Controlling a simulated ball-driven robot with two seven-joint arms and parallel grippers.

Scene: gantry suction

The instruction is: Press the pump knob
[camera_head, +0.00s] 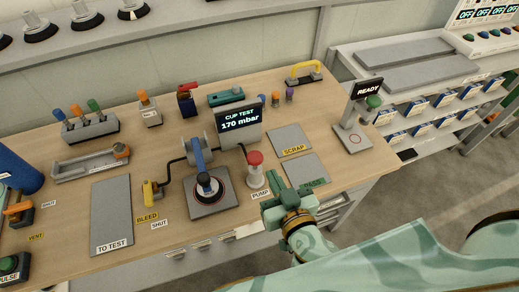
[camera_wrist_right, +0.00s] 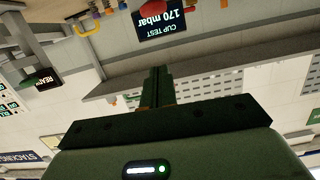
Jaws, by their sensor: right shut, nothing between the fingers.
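The pump knob (camera_head: 255,158) is a red cap on a pale cylindrical post, standing behind the PUMP label (camera_head: 260,194) near the bench's front. The cup test display (camera_head: 239,118) behind it reads 170 mbar; it also shows upside down in the right wrist view (camera_wrist_right: 160,22). My right gripper (camera_head: 276,186) is just right of and nearer than the pump, apart from the knob as far as I can tell. Its fingers (camera_wrist_right: 157,84) are shut with nothing between them. My left gripper is not in view.
A suction cup with a blue handle (camera_head: 205,182) stands on a grey plate left of the pump. A yellow bleed lever (camera_head: 149,192) is farther left. The SCRAP pad (camera_head: 289,139) lies behind right, and a READY stand (camera_head: 353,132) is beyond.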

